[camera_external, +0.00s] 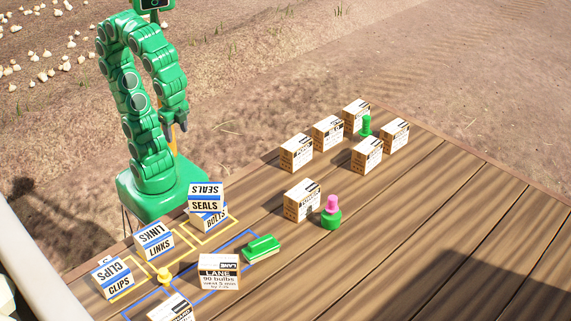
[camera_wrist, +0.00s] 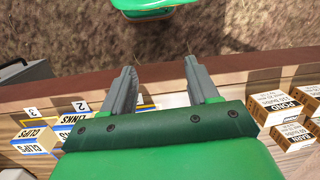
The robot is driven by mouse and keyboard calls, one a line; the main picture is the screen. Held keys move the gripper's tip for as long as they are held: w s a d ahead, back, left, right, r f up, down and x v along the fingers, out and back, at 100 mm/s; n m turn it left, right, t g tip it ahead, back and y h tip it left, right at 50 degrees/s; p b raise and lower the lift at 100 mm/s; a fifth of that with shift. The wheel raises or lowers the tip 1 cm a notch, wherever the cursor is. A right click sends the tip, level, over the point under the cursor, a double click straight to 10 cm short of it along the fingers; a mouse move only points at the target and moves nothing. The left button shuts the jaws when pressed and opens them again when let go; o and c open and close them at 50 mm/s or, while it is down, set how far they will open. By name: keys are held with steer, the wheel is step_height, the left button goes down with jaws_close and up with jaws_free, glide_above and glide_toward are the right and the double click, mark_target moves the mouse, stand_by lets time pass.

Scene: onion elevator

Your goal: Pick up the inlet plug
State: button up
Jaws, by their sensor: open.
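No part carries a readable inlet plug label, so I cannot tell which it is. Small plug-like parts stand on the wooden table: a pink knob (camera_external: 332,203) on a green round base (camera_external: 331,220) right of the middle, a green peg (camera_external: 366,126) among boxes at the back, and a yellow peg (camera_external: 163,276) at the front left. My gripper (camera_external: 178,128) hangs above the table's left edge, well apart from all of them. In the wrist view my gripper (camera_wrist: 160,72) is open, with nothing between its two grey fingers.
SEALS (camera_external: 206,203), LINKS (camera_external: 155,240) and CLIPS (camera_external: 112,277) boxes line the left side. A LANE box (camera_external: 219,271) and a green block (camera_external: 262,249) lie near blue outlines. Several cartons stand at the back, with one (camera_external: 301,200) beside the pink knob. The table's right side is clear.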

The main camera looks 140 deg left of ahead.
steer(key=w+d+n+t+y, duration=0.1)
steer(key=w+d+t+y, duration=0.1)
steer(key=w, duration=0.5)
steer(key=w+d+r+n+t+y, duration=0.1)
steer(key=w+d+t+y, duration=0.1)
steer(key=w, duration=0.6)
steer(key=w+d+n+t+y, duration=0.1)
steer(key=w+d+n+t, duration=0.1)
steer(key=w+d, duration=0.3)
steer(key=shift+w+r+t+y, duration=0.2)
steer(key=shift+w+t, duration=0.25)
steer(key=shift+w, duration=0.45)
steer(key=shift+w+r+t+y, duration=0.2)
steer(key=shift+w+t, duration=0.25)
steer(key=shift+w, duration=0.4)
steer(key=w+d+f+m+t+h, duration=0.15)
steer(key=d+t, duration=0.25)
steer(key=d, duration=0.9)
steer(key=w+d+m+t+h, duration=0.1)
steer(key=w+d+t+h, duration=0.2)
steer(key=d, duration=1)
glide_toward(162, 270)
steer(key=w, duration=0.3)
steer(key=shift+f+y, duration=0.35)
steer(key=shift+f, duration=0.05)
steer(key=shift+f+x, duration=0.1)
steer(key=shift+x, duration=1.3)
steer(key=shift+f+x, duration=0.15)
steer(key=shift+x, duration=2.1)
